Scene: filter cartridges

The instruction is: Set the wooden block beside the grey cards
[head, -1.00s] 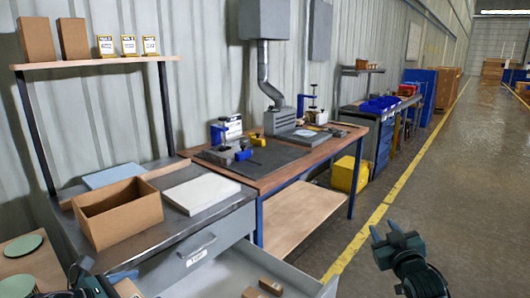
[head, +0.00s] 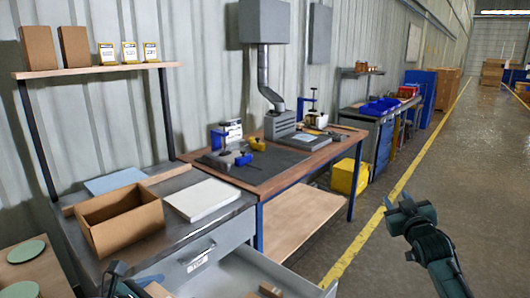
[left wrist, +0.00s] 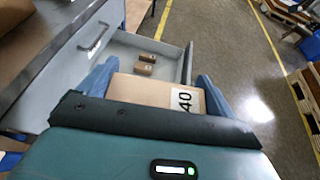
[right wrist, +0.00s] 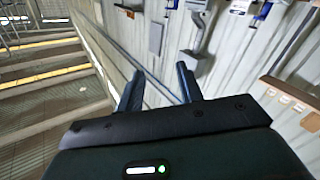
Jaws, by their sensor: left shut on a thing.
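My left gripper (left wrist: 155,88) is shut on a light brown block-like box (left wrist: 150,90) with a white label reading 40. In the head view this box (head: 158,290) shows only partly at the bottom edge, beside my left gripper (head: 122,284). I cannot tell whether it is the wooden block. No grey cards can be made out for sure. My right gripper (head: 405,208) is empty over the floor aisle; its fingers stand apart in the right wrist view (right wrist: 160,88).
The open drawer (head: 240,275) holds small brown boxes (left wrist: 146,63). On the cabinet above are an open carton (head: 120,218), a white slab (head: 202,199) and a blue sheet (head: 115,181). A workbench (head: 262,178) with tools stands beyond. The aisle at right is clear.

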